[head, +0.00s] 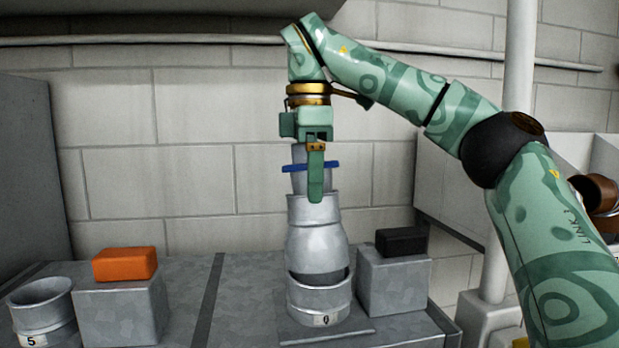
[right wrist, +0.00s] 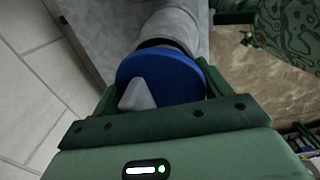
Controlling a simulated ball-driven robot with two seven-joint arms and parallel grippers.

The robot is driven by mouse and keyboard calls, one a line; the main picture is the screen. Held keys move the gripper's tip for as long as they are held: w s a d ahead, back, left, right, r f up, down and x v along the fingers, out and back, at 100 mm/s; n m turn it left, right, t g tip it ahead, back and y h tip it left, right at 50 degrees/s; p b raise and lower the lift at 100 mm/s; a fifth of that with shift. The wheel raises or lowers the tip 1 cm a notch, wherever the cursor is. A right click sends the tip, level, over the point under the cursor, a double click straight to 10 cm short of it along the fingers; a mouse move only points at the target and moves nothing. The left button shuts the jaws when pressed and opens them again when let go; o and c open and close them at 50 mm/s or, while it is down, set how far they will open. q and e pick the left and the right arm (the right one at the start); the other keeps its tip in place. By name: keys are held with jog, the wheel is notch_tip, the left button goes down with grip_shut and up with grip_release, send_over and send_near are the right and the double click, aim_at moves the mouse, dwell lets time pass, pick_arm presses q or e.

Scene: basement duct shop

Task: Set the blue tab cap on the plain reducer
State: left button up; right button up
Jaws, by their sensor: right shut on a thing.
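The blue tab cap (head: 328,164) shows edge-on in the head view as a thin blue disc with grey parts above and below it. In the right wrist view the blue tab cap (right wrist: 178,80) is a blue disc with a pale grey tab. My right gripper (head: 315,185) is shut on it, directly over the plain grey reducer (head: 318,248). The reducer stands upright in a numbered grey collar (head: 318,308); its body also shows in the right wrist view (right wrist: 178,25). I cannot tell whether cap and reducer touch. My left gripper is out of view.
An orange block (head: 124,264) lies on a grey block at left, beside a grey collar marked 5 (head: 42,310). A black block (head: 401,241) lies on another grey block (head: 393,283), close to the right of the reducer. A block wall stands behind.

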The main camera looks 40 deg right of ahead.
jog(key=shift+s+a+b, duration=0.2)
jog(key=shift+s+b, duration=0.15)
jog(key=shift+s, duration=0.85)
dwell(0.3)
jog(key=shift+f+b, duration=0.95)
jog(key=shift+f, duration=0.25)
jog(key=shift+r, duration=0.1)
dwell(0.5)
jog(key=shift+r+p, duration=0.75)
jog(key=shift+p, duration=0.25)
jog(key=shift+w+p, duration=0.3)
jog(key=shift+w, duration=0.05)
jog(key=shift+f+b, duration=1)
jog(key=shift+f, duration=0.25)
dwell(0.5)
